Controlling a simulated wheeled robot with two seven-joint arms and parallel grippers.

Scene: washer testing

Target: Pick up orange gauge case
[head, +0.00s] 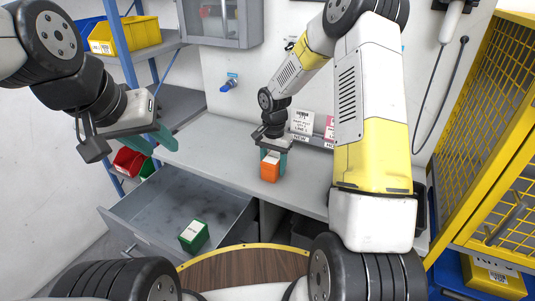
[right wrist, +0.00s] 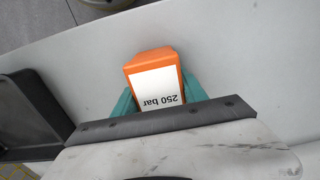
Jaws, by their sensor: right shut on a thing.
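The orange gauge case (head: 269,172) is at the grey worktop's front part, with a white label on its top. In the right wrist view the orange gauge case (right wrist: 147,58) shows the label "250 bar". My right gripper (head: 271,158) is shut on it, with a teal finger on each side (right wrist: 160,98). I cannot tell whether the case touches the worktop. My left gripper (head: 160,142) is open and empty, above the left part of the worktop.
The grey worktop (head: 215,150) is mostly clear around the case. Below it an open drawer (head: 165,205) holds a green case (head: 194,236). A yellow mesh cage (head: 490,130) stands at the right. A shelf with a yellow bin (head: 130,35) is at the upper left.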

